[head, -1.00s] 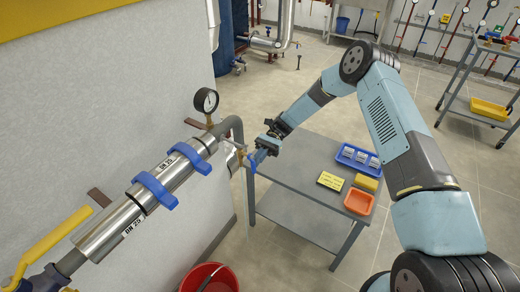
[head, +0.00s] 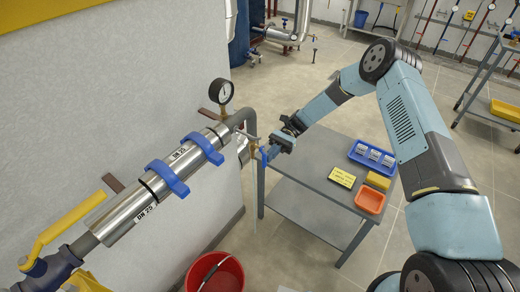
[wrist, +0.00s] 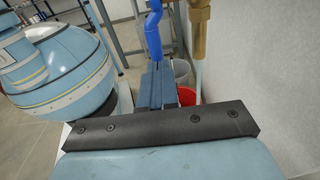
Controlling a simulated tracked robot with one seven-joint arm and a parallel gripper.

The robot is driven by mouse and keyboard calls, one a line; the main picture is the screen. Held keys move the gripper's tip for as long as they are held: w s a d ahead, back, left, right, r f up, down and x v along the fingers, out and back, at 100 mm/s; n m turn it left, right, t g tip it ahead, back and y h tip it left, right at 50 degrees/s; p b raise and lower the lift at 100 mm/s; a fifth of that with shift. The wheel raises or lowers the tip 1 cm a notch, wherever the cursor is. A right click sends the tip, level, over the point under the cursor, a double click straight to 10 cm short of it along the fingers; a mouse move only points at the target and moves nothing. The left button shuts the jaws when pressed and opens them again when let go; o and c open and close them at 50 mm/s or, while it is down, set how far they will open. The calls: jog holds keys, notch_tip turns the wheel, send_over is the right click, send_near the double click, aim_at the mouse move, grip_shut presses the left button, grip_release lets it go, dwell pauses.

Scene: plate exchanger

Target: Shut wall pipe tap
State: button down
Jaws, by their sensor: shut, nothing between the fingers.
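A small brass tap (head: 252,142) sits at the end of the grey wall pipe, just past the bend. It also shows in the wrist view (wrist: 200,32). Its bright blue handle (head: 264,155) hangs down beside it and shows at the top of the wrist view (wrist: 152,38). A thin pale streak (wrist: 198,75), which looks like water, runs down below the tap. My gripper (wrist: 161,85) is shut and empty, its fingertips close to the lower end of the blue handle. I cannot tell whether they touch it.
A red bucket (head: 215,274) stands on the floor below. The pipe carries a pressure gauge (head: 221,92), blue clamps (head: 168,178) and a yellow lever (head: 70,222). A grey table (head: 310,190) with trays stands behind my gripper. The wall is close by the tap.

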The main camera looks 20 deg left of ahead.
jog(key=f+v, duration=0.1)
jog(key=v, duration=1.3)
jog(key=shift+w, duration=0.1)
